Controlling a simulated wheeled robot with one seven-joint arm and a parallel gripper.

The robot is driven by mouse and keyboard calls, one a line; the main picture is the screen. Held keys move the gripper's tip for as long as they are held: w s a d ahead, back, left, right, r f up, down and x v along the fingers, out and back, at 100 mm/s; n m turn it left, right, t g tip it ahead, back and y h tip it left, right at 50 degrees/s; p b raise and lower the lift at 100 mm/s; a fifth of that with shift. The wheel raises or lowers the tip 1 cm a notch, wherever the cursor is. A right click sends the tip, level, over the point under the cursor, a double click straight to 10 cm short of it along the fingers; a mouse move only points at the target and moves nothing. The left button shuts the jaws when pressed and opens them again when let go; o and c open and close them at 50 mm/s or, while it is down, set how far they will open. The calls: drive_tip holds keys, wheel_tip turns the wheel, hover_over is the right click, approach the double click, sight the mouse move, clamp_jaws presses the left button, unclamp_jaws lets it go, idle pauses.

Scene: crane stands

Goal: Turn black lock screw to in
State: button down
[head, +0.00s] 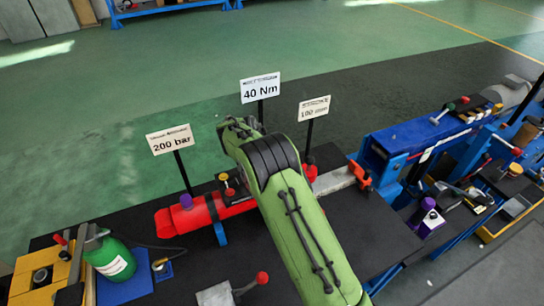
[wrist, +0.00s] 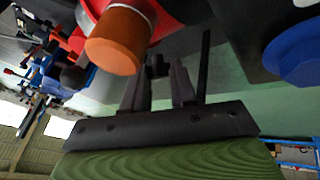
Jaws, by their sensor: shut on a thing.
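In the wrist view, my gripper (wrist: 160,82) has its two dark fingers closed around a small black knob, which I take to be the black lock screw (wrist: 156,62). Its top shows between the fingertips; how far in it sits cannot be told. Beside it, to the left, is a larger orange-brown knob (wrist: 113,50) on a red body (wrist: 92,18). In the head view, my green arm reaches over the bench and hides my gripper and the screw. A red cylinder unit (head: 172,222) lies to the left of the arm.
A purple knob (head: 186,201) and a yellow-topped knob (head: 223,178) stand on the red unit. Signs on posts, such as the 40 Nm sign (head: 260,88), rise behind. A green bottle (head: 110,259) stands left, blue machinery (head: 405,140) right. A blue round part (wrist: 297,50) is near my gripper.

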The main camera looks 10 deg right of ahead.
drive_tip(key=shift+w+a+m+g+h+p, duration=0.15)
drive_tip(key=shift+m+g+h+p, duration=0.4)
drive_tip(key=shift+m+h, duration=0.3)
drive_tip(key=shift+a+m+g+h+p, duration=0.1)
drive_tip(key=shift+m+g+h+p, duration=0.25)
drive_tip(key=shift+m+h+p, duration=0.45)
drive_tip(key=shift+f+m, duration=0.1)
drive_tip(key=shift+m, duration=0.25)
drive_tip(key=c, duration=0.9)
unclamp_jaws()
drive_tip(key=p+v, duration=0.2)
drive_tip(key=v, duration=1.3)
drive_tip(key=shift+r, duration=0.35)
drive_tip(key=shift+a, duration=0.15)
